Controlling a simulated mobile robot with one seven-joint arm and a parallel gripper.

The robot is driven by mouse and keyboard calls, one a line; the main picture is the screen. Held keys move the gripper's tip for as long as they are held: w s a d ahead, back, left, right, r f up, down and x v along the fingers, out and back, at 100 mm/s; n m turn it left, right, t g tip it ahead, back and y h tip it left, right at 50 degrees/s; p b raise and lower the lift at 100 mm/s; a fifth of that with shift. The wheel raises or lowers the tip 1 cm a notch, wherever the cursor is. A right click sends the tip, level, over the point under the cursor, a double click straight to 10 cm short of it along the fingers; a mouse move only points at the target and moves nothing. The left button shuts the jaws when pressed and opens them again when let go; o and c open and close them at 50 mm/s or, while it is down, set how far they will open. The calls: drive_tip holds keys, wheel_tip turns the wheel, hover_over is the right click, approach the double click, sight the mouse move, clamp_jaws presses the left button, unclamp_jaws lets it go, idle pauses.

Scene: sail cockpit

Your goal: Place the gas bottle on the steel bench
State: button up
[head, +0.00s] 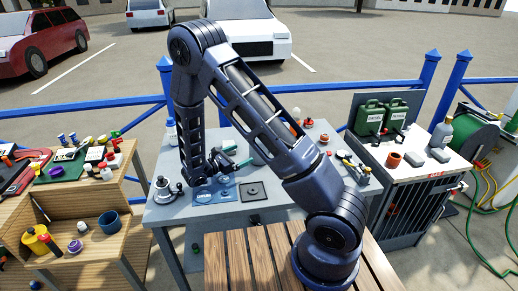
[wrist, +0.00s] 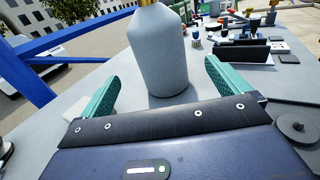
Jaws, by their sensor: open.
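The gas bottle is a pale grey cylinder with a brass-coloured top, and in the wrist view the bottle (wrist: 158,55) stands upright on the steel bench (wrist: 60,105). Its top is cut off by the frame edge. In the head view only a small grey part of the bottle (head: 258,156) shows behind my arm. The grey bench (head: 168,212) is in the middle there. My gripper (head: 240,153) is open, low over the bench. In the wrist view its green fingers (wrist: 160,78) flank the bottle, with a gap on each side.
A dark plate (head: 252,192) and a blue mat (head: 205,196) lie on the bench near my gripper. Small items crowd its right part. A wooden bench (head: 130,196) stands left, a cabinet (head: 440,172) with green cans right. A blue railing (head: 100,139) runs behind.

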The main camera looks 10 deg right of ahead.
drive_tip(key=shift+w+d+f, duration=0.1)
drive_tip(key=shift+d+f, duration=0.25)
drive_tip(key=x, duration=1)
drive_tip(key=shift+w+d+r, duration=0.1)
drive_tip(key=shift+w+r, duration=0.05)
drive_tip(key=c, duration=1.7)
drive_tip(key=shift+r, duration=0.1)
